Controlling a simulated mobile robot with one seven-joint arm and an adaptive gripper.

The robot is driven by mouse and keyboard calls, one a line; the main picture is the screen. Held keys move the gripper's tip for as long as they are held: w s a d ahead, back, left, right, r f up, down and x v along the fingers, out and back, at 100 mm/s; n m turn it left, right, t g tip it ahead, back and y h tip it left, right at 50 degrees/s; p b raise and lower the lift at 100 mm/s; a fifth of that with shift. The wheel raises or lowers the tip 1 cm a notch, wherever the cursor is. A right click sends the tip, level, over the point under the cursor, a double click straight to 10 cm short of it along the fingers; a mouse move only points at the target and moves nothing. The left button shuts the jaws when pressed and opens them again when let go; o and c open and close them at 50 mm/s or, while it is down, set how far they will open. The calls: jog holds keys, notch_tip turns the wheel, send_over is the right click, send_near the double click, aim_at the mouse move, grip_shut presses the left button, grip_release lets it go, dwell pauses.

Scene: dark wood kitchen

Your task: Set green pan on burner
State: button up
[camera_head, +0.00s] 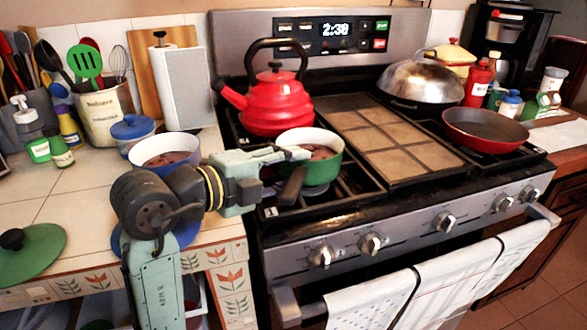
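The green pan (322,170) has a cream inside and holds brown contents. It is at the front left burner (345,192) of the stove, and its dark handle (292,187) points toward the front. I cannot tell if the pan rests fully on the grate. My gripper (292,168) reaches in from the left. One pale finger overlaps the pan's left rim in the picture, close to the handle. The other finger is not clear, so I cannot tell if the gripper holds the handle.
A red kettle (273,105) stands behind the pan. A brown griddle (375,140) fills the middle of the stove. A red pan (485,130) and a domed lid (420,82) are to the right. A blue pot (165,153) and green lid (30,252) are on the left counter.

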jog(key=b+v, duration=0.2)
jog(key=v, duration=0.8)
jog(key=shift+s+a, duration=0.2)
jog(key=shift+a, duration=0.15)
jog(key=shift+r, duration=0.15)
